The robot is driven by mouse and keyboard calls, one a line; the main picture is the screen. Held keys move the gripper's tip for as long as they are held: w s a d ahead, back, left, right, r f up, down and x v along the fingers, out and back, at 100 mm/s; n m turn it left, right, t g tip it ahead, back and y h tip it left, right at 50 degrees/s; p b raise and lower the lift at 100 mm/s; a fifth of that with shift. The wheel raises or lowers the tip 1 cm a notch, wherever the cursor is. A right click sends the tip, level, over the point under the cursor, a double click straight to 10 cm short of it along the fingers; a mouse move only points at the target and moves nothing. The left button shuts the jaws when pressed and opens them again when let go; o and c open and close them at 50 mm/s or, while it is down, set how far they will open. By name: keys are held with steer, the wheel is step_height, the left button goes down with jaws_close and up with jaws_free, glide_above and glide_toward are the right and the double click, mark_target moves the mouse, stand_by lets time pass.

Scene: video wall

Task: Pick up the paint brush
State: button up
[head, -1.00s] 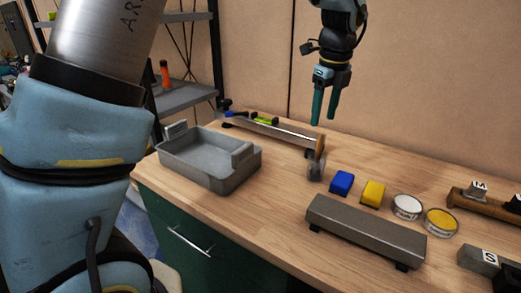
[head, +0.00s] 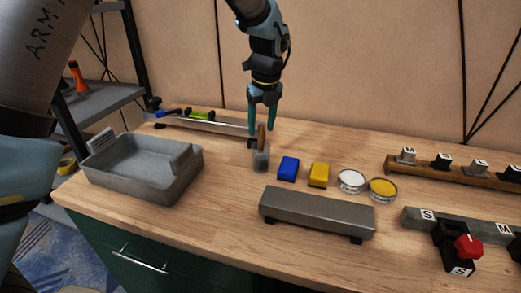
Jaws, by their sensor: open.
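The paint brush (head: 261,139) appears as a brown upright piece standing in a small clear glass cup (head: 261,161) near the middle of the wooden bench. My gripper (head: 262,128) points down directly above the cup. Its two teal fingers are apart, and the brush's upper end shows between and just below their tips. I cannot tell whether a finger touches the brush. The brush's lower part is hard to make out inside the cup.
A grey metal tray (head: 138,183) is at left. A long rack (head: 215,125) with tools lies behind. Blue (head: 288,168) and yellow (head: 319,174) blocks, two round tins (head: 351,181) and a grey bar (head: 316,211) stand right of the cup. Bare wood lies between the tray and cup.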

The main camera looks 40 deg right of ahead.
mark_target(261, 147)
steer(key=shift+w+f, duration=0.15)
steer(key=shift+f, duration=0.95)
jaws_close()
